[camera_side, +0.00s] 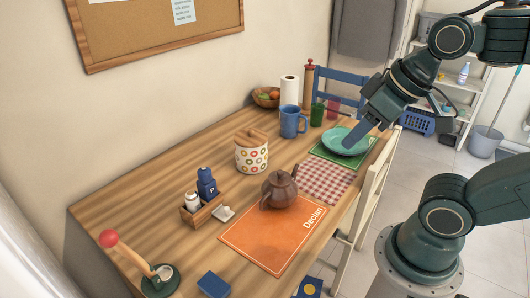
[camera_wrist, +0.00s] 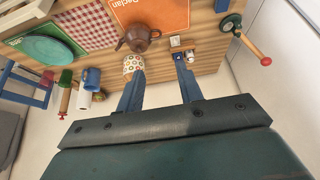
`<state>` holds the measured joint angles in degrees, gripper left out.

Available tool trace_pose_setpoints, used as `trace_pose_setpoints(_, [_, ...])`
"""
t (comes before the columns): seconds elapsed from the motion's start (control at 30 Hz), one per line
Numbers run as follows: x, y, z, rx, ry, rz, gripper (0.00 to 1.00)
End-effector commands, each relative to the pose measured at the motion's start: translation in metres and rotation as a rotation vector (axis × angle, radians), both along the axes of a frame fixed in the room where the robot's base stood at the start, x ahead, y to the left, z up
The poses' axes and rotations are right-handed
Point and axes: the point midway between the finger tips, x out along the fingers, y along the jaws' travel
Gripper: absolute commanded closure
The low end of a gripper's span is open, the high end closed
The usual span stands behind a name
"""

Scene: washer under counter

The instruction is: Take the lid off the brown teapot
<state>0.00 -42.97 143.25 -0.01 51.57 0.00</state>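The brown teapot (camera_side: 279,190) stands upright at the back edge of the orange placemat (camera_side: 262,240), with its lid (camera_side: 281,176) on top. The teapot also shows in the wrist view (camera_wrist: 137,38), near the top. My gripper (camera_side: 352,141) is above the table at the right in the side view, in front of the teal plate and well apart from the teapot. In the wrist view my gripper (camera_wrist: 158,63) has its two blue fingers spread with nothing between them. It is open and empty.
A dotted jar (camera_side: 251,152) with a wooden lid stands behind the teapot. A wooden caddy (camera_side: 202,207) with shakers is to its left. A blue mug (camera_side: 292,121), paper roll (camera_side: 289,91) and teal plate (camera_side: 346,141) are further back. A chair (camera_side: 370,195) stands at the right edge.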

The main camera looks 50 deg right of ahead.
Motion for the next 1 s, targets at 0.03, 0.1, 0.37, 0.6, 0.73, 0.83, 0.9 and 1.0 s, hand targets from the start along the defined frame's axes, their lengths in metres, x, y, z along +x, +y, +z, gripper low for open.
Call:
trace_pose_setpoints(0.03, [0.000,0.000,0.000,0.000,0.000,0.000,0.64])
trace_pose_setpoints(0.1, [0.000,0.000,0.000,0.000,0.000,0.000,0.54])
trace_pose_setpoints(0.37, [0.000,0.000,0.000,0.000,0.000,-0.001,0.54])
trace_pose_setpoints(0.6, [0.009,-0.002,0.002,0.019,0.020,-0.046,0.54])
trace_pose_setpoints(0.73, [0.022,-0.005,0.004,0.046,0.049,-0.113,0.54])
trace_pose_setpoints(0.83, [0.036,-0.008,0.005,0.073,0.078,-0.185,0.54])
trace_pose_setpoints(0.9, [0.047,-0.011,0.005,0.094,0.100,-0.243,0.54])
trace_pose_setpoints(1.0, [0.064,-0.016,0.003,0.124,0.132,-0.331,0.54])
